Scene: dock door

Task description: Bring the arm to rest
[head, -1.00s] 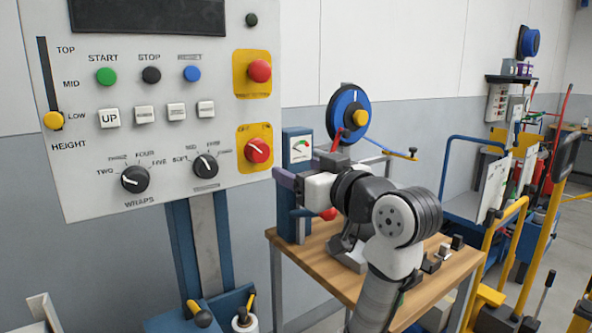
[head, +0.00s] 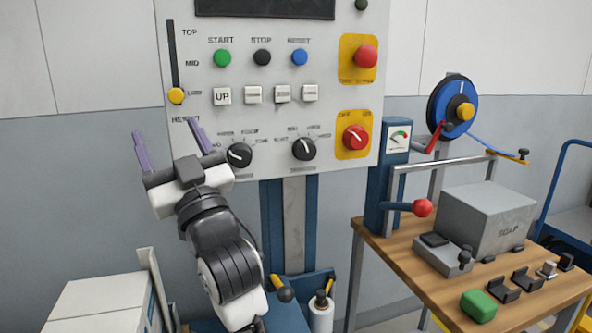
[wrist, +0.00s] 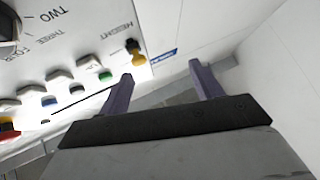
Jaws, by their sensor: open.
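My gripper (head: 168,145) is open and empty in the head view, its two purple fingers pointing up and spread apart. It is in front of the lower left of the control panel (head: 300,100), below the yellow height slider knob (head: 176,96). One finger overlaps the panel's lower left corner in the picture; I cannot tell the gap in depth. In the wrist view the open fingers (wrist: 160,85) have nothing between them, and the panel (wrist: 85,35) is on the left.
A wooden workbench (head: 400,262) stands at right with a grey box (head: 487,220), a red-knobbed lever (head: 422,208) and a green block (head: 478,305). White boxes (head: 100,300) stand at lower left. A blue reel (head: 452,105) is at upper right. The wall left of my gripper is clear.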

